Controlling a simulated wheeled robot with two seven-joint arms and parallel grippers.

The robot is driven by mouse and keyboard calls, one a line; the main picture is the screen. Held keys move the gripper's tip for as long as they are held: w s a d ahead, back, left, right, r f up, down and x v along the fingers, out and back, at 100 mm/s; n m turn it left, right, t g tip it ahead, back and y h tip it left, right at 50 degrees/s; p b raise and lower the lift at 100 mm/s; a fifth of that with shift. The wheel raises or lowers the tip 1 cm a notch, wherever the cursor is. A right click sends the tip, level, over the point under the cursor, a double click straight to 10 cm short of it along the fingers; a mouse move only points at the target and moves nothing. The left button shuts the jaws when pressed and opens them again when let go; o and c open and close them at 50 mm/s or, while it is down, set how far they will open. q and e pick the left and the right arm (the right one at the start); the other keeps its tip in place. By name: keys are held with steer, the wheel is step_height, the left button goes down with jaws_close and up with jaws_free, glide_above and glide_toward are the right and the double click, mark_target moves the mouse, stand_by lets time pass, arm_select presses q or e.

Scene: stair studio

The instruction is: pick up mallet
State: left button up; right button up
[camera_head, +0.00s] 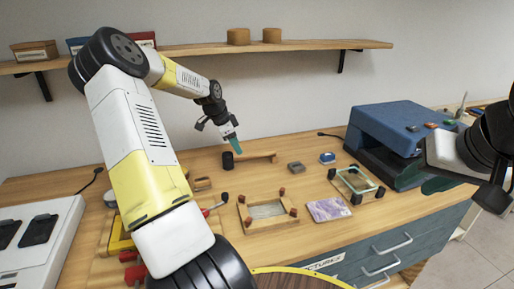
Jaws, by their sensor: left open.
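The mallet lies on the wooden workbench (330,232), with a dark cylindrical head (228,161) at the left and a light wooden handle (257,156) stretching right. My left gripper (226,136) is open just above the mallet, with a teal fingertip close over the head and handle. I cannot tell whether it touches. My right gripper (440,184) is partly in view at the right, beside the blue machine, far from the mallet; its jaws are not clear.
A blue machine (400,126) stands at the back right. A wall shelf (200,49) runs above. A white unit (38,235) stands at the left.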

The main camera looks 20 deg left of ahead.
mark_target(251, 157)
arm_select(q)
steer(key=x, duration=0.8)
jaws_close()
